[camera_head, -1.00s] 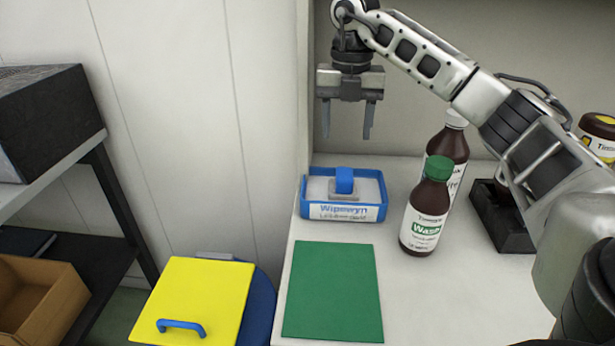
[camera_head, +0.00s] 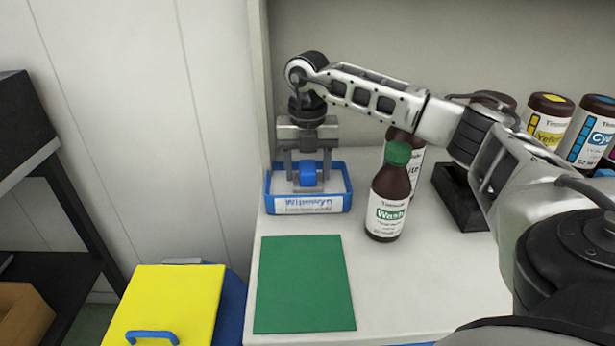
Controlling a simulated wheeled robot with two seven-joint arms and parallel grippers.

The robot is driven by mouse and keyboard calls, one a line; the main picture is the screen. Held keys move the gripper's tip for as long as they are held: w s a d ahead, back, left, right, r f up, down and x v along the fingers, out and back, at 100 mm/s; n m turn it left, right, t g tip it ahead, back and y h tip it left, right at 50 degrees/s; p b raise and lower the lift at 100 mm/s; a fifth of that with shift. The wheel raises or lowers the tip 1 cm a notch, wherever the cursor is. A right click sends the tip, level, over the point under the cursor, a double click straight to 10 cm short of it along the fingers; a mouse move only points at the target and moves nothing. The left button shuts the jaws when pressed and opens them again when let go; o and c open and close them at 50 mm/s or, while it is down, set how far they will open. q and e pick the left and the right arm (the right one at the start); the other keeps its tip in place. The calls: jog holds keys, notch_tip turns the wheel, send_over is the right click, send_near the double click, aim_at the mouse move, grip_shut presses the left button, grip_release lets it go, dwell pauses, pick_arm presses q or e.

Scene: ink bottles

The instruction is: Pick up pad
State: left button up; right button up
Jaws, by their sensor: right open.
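The pad is a small grey block with a blue grip (camera_head: 309,174), and it sits in the blue tray (camera_head: 340,204) labelled "Wipewyn" at the back left of the white counter. My right gripper (camera_head: 308,178) points down over the tray, with one finger on each side of the blue grip. Its jaws are open and the fingertips reach down to about the pad's height. I cannot tell whether they touch it. My left gripper is not in view.
A brown "Wash" bottle (camera_head: 388,197) with a green cap stands right of the tray, close to my arm. A green mat (camera_head: 304,284) lies in front. A black holder (camera_head: 462,203) and several ink bottles stand right. A yellow-lidded bin (camera_head: 168,300) is left.

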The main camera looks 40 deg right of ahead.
jog(key=shift+c, duration=0.3)
jog(key=c, duration=1)
jog(key=shift+r, duration=0.1)
